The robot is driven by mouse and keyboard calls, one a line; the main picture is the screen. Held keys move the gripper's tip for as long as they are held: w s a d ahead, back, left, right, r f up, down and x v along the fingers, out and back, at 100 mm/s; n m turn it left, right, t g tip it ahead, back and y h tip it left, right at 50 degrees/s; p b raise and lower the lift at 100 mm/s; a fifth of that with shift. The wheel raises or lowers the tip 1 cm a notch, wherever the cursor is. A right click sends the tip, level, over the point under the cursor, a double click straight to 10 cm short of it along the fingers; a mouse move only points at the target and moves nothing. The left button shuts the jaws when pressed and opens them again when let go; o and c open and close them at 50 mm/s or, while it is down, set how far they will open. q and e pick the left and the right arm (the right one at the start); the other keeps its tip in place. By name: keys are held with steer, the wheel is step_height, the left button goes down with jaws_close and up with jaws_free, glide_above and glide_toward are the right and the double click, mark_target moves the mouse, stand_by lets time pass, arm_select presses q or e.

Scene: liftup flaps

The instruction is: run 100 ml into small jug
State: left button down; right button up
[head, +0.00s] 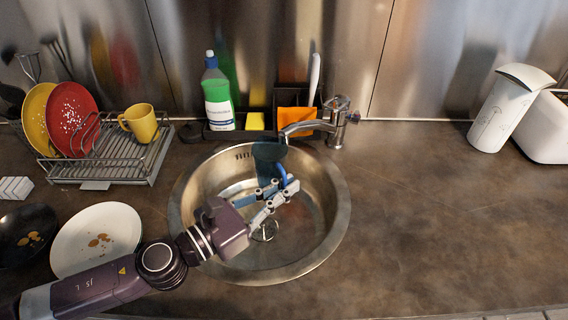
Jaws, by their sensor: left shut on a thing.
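A small dark blue jug (268,158) is in the sink area, upright or nearly so, under the spout of the metal tap (310,126). My left gripper (283,187) is shut on the jug, at its blue handle on the near side. The jug is held above the sink's bottom. Whether water runs from the spout, and the level in the jug, I cannot tell. The round metal sink (325,235) lies below, with its drain partly hidden by my gripper. My right gripper is not in view.
A dish rack (100,170) with plates and a yellow mug (140,122) stands left. A green soap bottle (217,95), sponge and orange cloth (293,120) stand behind the sink. Plates lie front left. A white container (505,110) stands at right. The right counter is mostly clear.

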arm_select(q)
steer(key=shift+w+f+g, duration=0.2)
steer(key=shift+f+g, duration=0.05)
steer(key=shift+g, duration=0.05)
steer(key=shift+f, duration=0.25)
step_height(320, 180, down, 2)
steer(key=shift+f, duration=1.55)
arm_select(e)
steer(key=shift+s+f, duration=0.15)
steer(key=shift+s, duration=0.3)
